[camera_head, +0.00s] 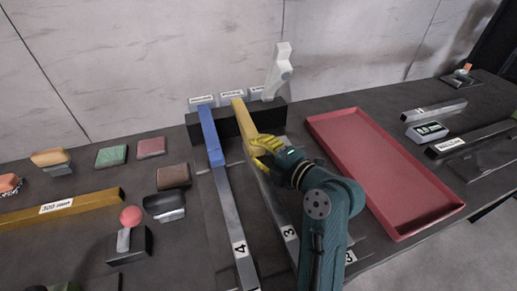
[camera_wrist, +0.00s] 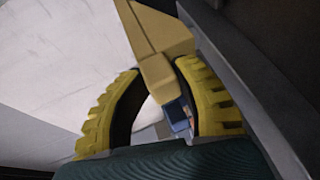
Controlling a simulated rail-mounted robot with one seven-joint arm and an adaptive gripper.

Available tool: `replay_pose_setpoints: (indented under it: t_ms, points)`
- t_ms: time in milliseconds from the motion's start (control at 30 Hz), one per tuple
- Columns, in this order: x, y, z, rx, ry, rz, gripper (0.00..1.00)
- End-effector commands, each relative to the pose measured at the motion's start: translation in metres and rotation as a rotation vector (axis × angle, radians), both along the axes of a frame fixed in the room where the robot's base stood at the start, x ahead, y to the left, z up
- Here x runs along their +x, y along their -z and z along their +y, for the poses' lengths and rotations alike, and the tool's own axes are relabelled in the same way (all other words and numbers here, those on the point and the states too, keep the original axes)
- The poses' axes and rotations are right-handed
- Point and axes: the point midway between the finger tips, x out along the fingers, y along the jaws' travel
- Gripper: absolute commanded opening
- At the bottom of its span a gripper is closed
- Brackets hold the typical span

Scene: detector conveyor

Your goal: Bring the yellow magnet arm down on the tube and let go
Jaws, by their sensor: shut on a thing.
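The yellow magnet arm (camera_head: 243,118) slopes from the black block toward me above the grey metal tube in lane 3 (camera_head: 279,215). My gripper (camera_head: 262,146) is at the near end of the yellow arm, and its yellow fingers cover that end. In the wrist view the yellow magnet arm (camera_wrist: 158,68) reaches between the two curved finger tips (camera_wrist: 158,72), which close on its end. Whether the arm touches the tube is hidden behind my gripper.
A blue arm (camera_head: 209,135) lies to the left along lane 4's tube (camera_head: 230,220). A white arm (camera_head: 278,70) stands upright to the right on the black block (camera_head: 200,132). A red tray (camera_head: 325,130) is right of my arm. Small blocks lie at the left.

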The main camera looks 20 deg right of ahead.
Motion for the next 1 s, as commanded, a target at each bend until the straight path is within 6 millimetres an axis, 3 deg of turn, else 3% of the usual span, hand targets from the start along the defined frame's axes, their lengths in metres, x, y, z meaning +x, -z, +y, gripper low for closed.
replay_pose_setpoints:
  t_ms: [267,300,433,767,1000]
  points:
    - [0.000,0.006,0.000,0.002,0.001,0.014,0.02]
    - [0.000,0.007,0.000,0.002,0.001,0.014,0.32]
    - [0.000,0.006,0.000,0.002,0.001,0.012,0.54]
    - [-0.006,0.002,-0.004,0.001,0.003,0.006,0.54]
    - [-0.054,-0.008,-0.028,0.000,0.006,0.006,0.54]
